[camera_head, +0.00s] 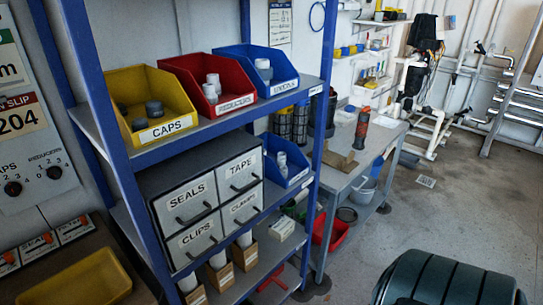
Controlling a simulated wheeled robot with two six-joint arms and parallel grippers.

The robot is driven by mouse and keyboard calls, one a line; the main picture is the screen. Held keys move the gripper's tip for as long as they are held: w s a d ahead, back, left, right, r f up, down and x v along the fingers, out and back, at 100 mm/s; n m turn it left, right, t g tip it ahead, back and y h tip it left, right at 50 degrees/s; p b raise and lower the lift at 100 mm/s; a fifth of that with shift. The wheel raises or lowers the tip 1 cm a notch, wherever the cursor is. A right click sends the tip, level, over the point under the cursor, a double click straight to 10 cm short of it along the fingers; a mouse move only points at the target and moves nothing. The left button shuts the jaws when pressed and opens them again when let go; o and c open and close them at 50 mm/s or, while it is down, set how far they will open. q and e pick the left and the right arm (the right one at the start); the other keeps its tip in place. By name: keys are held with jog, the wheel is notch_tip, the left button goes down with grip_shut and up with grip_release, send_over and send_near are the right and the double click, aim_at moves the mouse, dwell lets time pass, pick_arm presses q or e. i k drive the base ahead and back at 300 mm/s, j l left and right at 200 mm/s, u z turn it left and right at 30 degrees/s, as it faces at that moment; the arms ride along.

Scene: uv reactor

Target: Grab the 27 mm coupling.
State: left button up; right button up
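No part can be made out for certain as the 27 mm coupling, as no size marking on a fitting is readable. Light grey fittings (282,161) stand in a blue bin (297,175) on the middle shelf, whose label I cannot read. The red bin (237,104), labelled REDUCERS, holds grey-white fittings (212,85) on the top shelf. The yellow bin (166,128), labelled CAPS, holds dark grey caps (154,108). Another blue bin (284,87) at the top right holds a grey-white fitting (263,66). Neither of my grippers is in view.
Blue shelf posts (321,110) frame the bins. Labelled drawers (187,202) sit left of the middle blue bin. A yellow tray (85,283) is at lower left. A grey workbench (366,150) stands beyond the shelf. A dark ribbed object (448,280) is at lower right. Floor between is clear.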

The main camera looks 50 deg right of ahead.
aim_at(281, 157)
jog(key=l, duration=1.05)
jog(key=k+l, duration=0.15)
jog(key=l, duration=0.9)
